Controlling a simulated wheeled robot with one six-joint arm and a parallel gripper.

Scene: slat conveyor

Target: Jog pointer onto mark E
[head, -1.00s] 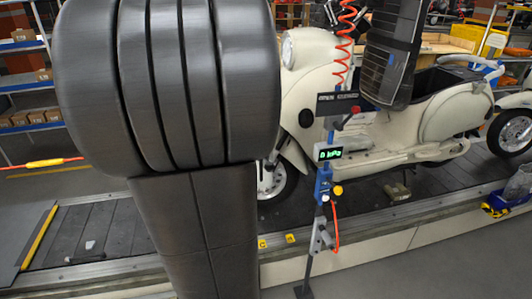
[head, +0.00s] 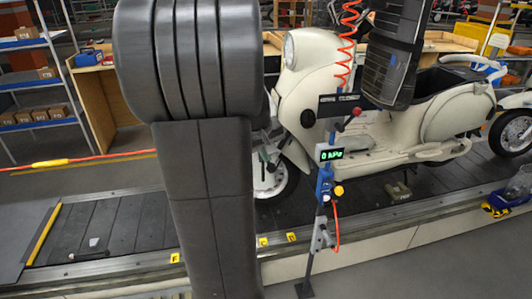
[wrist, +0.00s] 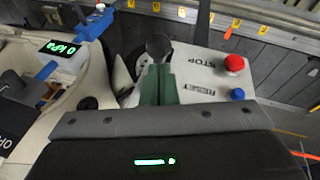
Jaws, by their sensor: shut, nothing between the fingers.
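Several yellow lettered marks (head: 262,241) sit along the conveyor's near edge rail. They also show along the top of the wrist view (wrist: 261,28), but their letters are too small to read surely. The panel has a red STOP button (wrist: 234,63) and a blue RESET button (wrist: 237,94).
A cream scooter (head: 330,110) stands on the dark slat conveyor (head: 120,222). A stand with a green-lit display (head: 331,154) and a red coiled hose (head: 348,40) rises in front of it. Shelving with boxes (head: 35,80) stands at the back left.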

